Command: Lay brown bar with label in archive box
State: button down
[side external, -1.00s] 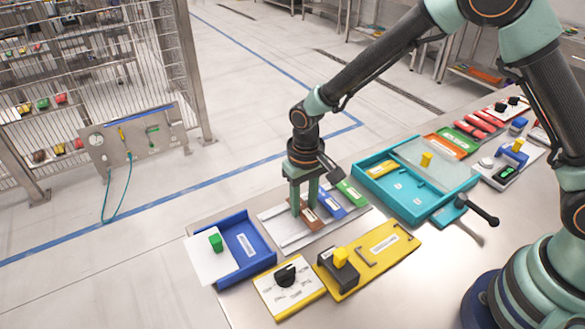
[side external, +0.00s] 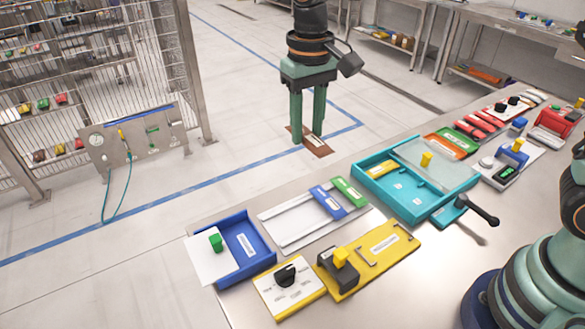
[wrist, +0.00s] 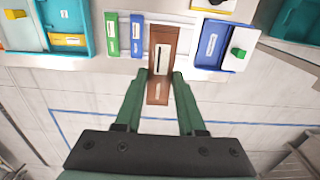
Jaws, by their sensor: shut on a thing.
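My gripper (side external: 308,136) is shut on the brown bar with a label (side external: 319,149), holding it high above the table. The bar lies flat between the fingertips, and its white label faces up in the wrist view (wrist: 162,38). A blue open-topped box (side external: 262,252) carries a white label inside and a white lid plate with a green knob (side external: 216,242), slid partly off to the left. A teal box (side external: 376,197) has a clear cover with a yellow knob (side external: 426,160), and its near-left part is uncovered. I cannot read which one is the archive box.
A white rail tray (side external: 285,238) holds a blue bar (side external: 327,202) and a green bar (side external: 350,191), with its left part empty. Yellow fixtures (side external: 379,260), a dial panel (side external: 288,287) and a black-handled lever (side external: 478,209) stand nearby on the table.

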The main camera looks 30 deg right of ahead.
jog(key=s+d+f, duration=0.1)
jog(key=s+d, duration=0.3)
jog(key=d, duration=0.4)
jog(key=s+d+f, duration=0.2)
jog(key=s+d, duration=0.1)
jog(key=d, duration=0.5)
jog(key=w+a+r, duration=0.2)
jog(key=w+a, duration=0.2)
jog(key=a, duration=0.3)
jog(key=w+a+r, duration=0.2)
jog(key=w+a, duration=0.1)
jog(key=a, duration=2)
notch_tip(320, 180, down, 19)
jog(key=shift+w+a+f, duration=0.1)
jog(key=shift+f, duration=0.2)
jog(key=shift+f, duration=0.35)
jog(key=c, duration=0.8)
grip_release()
